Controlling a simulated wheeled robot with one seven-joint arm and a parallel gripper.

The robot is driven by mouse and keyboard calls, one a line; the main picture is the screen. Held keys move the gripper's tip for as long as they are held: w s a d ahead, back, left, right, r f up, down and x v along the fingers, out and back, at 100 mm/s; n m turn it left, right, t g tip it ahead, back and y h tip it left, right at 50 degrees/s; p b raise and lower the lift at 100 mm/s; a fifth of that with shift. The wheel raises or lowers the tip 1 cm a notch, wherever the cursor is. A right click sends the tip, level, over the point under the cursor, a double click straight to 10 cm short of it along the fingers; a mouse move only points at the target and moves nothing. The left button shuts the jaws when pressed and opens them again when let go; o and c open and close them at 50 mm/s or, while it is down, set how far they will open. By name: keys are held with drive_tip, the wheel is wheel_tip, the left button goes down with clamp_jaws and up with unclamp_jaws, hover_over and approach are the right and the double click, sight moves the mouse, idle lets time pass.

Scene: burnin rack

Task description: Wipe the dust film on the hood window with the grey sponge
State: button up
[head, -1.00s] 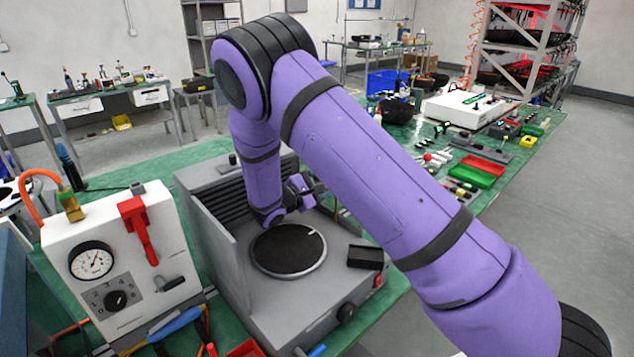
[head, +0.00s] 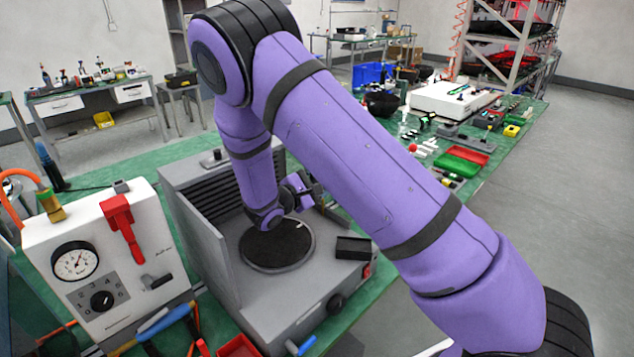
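My purple arm reaches over a grey open-fronted hood (head: 300,290) with a louvred back and a tall left side panel. My wrist is low over the round black plate (head: 277,252) on the hood's floor. My gripper (head: 306,190) is partly visible beyond the wrist, near the hood's back right. Its fingers are too hidden to tell whether they are open or hold anything. I cannot make out the grey sponge; it may be hidden behind my arm. No window pane or dust film can be told apart in this view. A small dark block or tray (head: 353,248) sits on the hood's front right.
A white gauge box (head: 105,262) with a red lever stands left of the hood. Tools with blue and orange handles lie in front. The green bench (head: 500,165) runs back right with red and green trays (head: 462,160) and a white box (head: 452,99). Grey floor is clear at right.

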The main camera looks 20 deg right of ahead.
drive_tip(key=shift+a, duration=0.1)
drive_tip(key=shift+v, duration=2.9)
drive_tip(key=shift+v, duration=1.5)
drive_tip(key=w+f, duration=0.1)
drive_tip(key=w, duration=0.1)
drive_tip(key=w+a+f, duration=0.1)
drive_tip(key=w, duration=0.1)
drive_tip(key=w+a+f, duration=0.1)
drive_tip(key=w, duration=0.2)
drive_tip(key=shift+f, duration=0.1)
drive_tip(key=shift+w+f, duration=0.1)
drive_tip(key=shift+w, duration=0.25)
drive_tip(key=shift+x, duration=2.95)
